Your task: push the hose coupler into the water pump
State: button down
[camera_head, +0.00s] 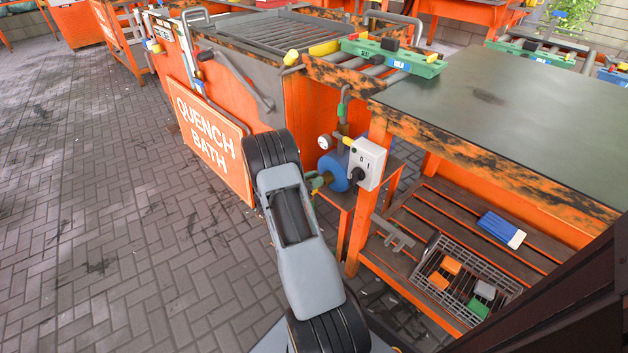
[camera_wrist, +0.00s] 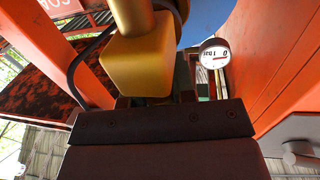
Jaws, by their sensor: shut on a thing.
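The blue round water pump (camera_head: 335,168) stands on a shelf beside the orange tank. It also shows in the wrist view as a blue curve (camera_wrist: 208,17). My gripper (camera_wrist: 155,115) shows as a dark block in the wrist view and is shut on the brass-yellow hose coupler (camera_wrist: 136,68). The coupler has a blocky body with a rounded part above it. In the head view, a small brass-green fitting (camera_head: 318,181) sits between my arm and the pump, close to the pump's face. My arm hides most of the gripper there. I cannot tell whether coupler and pump touch.
A white gauge (camera_head: 325,142) is just above the pump; it shows in the wrist view (camera_wrist: 214,53). A grey switch box (camera_head: 367,163) is to the right. The QUENCH BATH sign (camera_head: 207,137) is close left of my arm. A wire basket (camera_head: 462,280) sits on the lower slats.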

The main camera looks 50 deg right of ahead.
jog(key=shift+w+x, duration=0.2)
jog(key=shift+x, duration=0.75)
dwell(0.5)
jog(key=shift+c, duration=1.9)
grip_release()
jog(key=shift+d, duration=0.15)
jog(key=s+p+v, duration=0.1)
jog(key=v, duration=0.6)
jog(key=shift+s+f, duration=0.1)
jog(key=shift+f, duration=0.05)
